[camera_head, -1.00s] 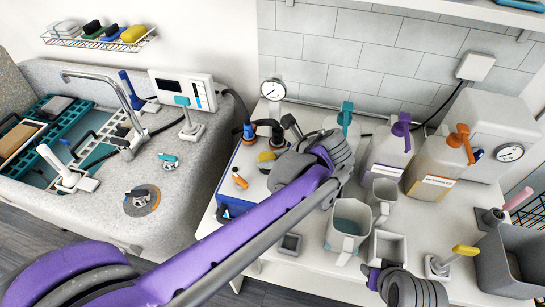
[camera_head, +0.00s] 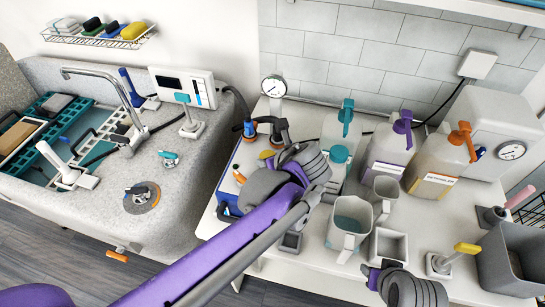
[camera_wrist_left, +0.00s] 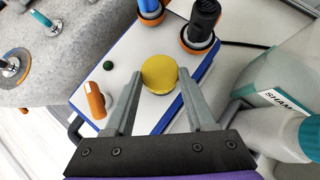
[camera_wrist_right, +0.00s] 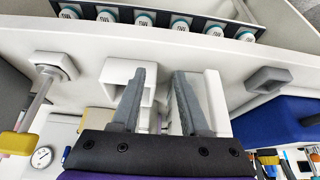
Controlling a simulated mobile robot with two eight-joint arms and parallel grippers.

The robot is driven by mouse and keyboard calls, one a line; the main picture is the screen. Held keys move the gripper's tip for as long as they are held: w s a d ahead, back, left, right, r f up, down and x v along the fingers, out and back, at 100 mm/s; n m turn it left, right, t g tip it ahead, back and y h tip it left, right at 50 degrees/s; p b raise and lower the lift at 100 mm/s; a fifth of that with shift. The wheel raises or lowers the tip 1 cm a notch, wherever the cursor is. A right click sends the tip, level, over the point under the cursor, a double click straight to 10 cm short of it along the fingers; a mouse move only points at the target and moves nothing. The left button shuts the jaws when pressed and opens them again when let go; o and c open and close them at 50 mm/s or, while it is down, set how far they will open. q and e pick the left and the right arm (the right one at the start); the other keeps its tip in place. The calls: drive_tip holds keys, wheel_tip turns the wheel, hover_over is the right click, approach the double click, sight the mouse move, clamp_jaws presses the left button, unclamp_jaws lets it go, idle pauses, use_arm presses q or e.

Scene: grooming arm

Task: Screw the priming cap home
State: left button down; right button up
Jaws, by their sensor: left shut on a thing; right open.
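A round yellow cap (camera_wrist_left: 160,73) sits on top of a white-and-blue unit (camera_wrist_left: 125,62) in the left wrist view. My left gripper (camera_wrist_left: 160,80) is over the unit, with its fingertips on either side of the cap, shut on it. In the head view my left gripper (camera_head: 268,168) and forearm cover most of the unit, and only a sliver of the cap shows. Thread and seating under the cap are hidden. My right gripper (camera_wrist_right: 159,72) is open and empty, in front of white square containers in the right wrist view.
On the unit, an orange knob (camera_wrist_left: 95,101), a small green button (camera_wrist_left: 108,66) and two hose fittings (camera_wrist_left: 202,26) stand close to the cap. A bottle with a teal lid (camera_head: 339,154), a jug (camera_head: 348,228) and pump bottles stand right of the unit.

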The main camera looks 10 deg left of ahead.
use_arm(q)
drive_tip(key=shift+m, duration=0.3)
drive_tip(key=shift+s+a+h, duration=0.1)
drive_tip(key=shift+h, duration=0.2)
drive_tip(key=shift+s+a+m+t+h, duration=0.15)
drive_tip(key=shift+a+m+t+h, duration=0.15)
drive_tip(key=shift+m+t+h, duration=0.65)
drive_tip(key=shift+m+h, duration=0.65)
drive_tip(key=shift+m, duration=0.7)
drive_tip(key=shift+c, duration=0.8)
unclamp_jaws()
